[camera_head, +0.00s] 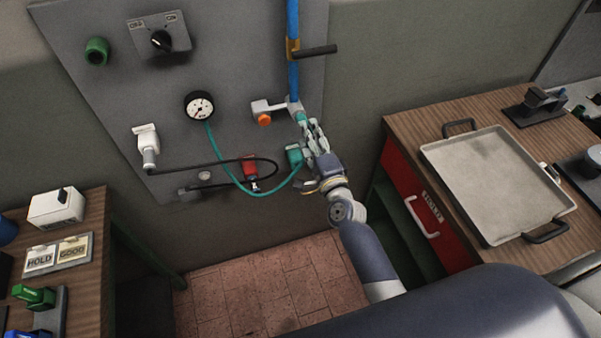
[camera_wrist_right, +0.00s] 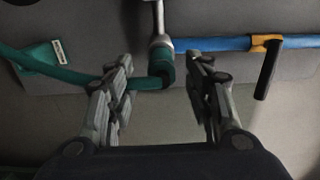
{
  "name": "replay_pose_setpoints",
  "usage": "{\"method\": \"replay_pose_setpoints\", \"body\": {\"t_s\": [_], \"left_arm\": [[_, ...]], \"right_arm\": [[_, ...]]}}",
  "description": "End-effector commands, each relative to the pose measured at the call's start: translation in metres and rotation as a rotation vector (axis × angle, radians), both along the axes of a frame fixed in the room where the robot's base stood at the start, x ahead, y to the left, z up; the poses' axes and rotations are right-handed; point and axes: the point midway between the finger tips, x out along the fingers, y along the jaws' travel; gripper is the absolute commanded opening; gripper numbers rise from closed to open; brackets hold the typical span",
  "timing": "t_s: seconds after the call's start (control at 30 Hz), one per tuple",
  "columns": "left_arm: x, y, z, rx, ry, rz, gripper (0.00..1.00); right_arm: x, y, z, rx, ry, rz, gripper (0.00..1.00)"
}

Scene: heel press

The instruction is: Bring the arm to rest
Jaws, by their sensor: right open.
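My right arm reaches up from the lower right in the head view. Its gripper (camera_head: 310,132) is at the right edge of the grey wall panel (camera_head: 235,60), close to the lower end of the blue pipe (camera_head: 293,70). In the right wrist view the two fingers (camera_wrist_right: 160,95) are spread apart. A green hose coupling (camera_wrist_right: 161,64) on a metal fitting shows between and beyond the fingertips. The green hose (camera_wrist_right: 60,72) runs left from it, passing behind the left finger. Whether a finger touches the hose cannot be told. My left gripper is not in view.
A counter (camera_head: 400,130) with a metal tray (camera_head: 490,180) and a red drawer (camera_head: 420,205) stands right of the arm. A second counter (camera_head: 90,215) with HOLD and GOOD signs is at the left. The tiled floor (camera_head: 255,290) between them is clear. A black-handled valve (camera_head: 318,50) juts from the blue pipe.

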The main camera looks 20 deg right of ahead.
Motion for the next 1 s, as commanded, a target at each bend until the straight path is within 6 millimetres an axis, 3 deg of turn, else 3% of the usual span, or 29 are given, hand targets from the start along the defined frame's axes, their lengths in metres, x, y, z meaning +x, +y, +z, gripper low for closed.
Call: {"method": "replay_pose_setpoints", "body": {"t_s": [0.1,0.3,0.73,0.87,0.97,1.0], "left_arm": [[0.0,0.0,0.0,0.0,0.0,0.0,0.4],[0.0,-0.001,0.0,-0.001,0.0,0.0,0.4],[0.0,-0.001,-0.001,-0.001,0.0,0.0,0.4],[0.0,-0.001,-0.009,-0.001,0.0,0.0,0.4],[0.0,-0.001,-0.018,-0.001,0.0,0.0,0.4],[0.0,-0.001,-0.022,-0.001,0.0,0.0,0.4]], "right_arm": [[-0.024,-0.001,-0.001,-0.001,0.002,0.0,0.47],[-0.052,-0.002,0.0,-0.001,0.0,0.001,0.47],[-0.065,-0.001,-0.007,-0.012,0.01,0.003,0.47],[-0.07,0.005,-0.054,-0.101,0.086,0.028,0.47],[-0.083,0.013,-0.12,-0.232,0.192,0.074,0.47],[-0.092,0.016,-0.15,-0.293,0.241,0.1,0.47]]}}
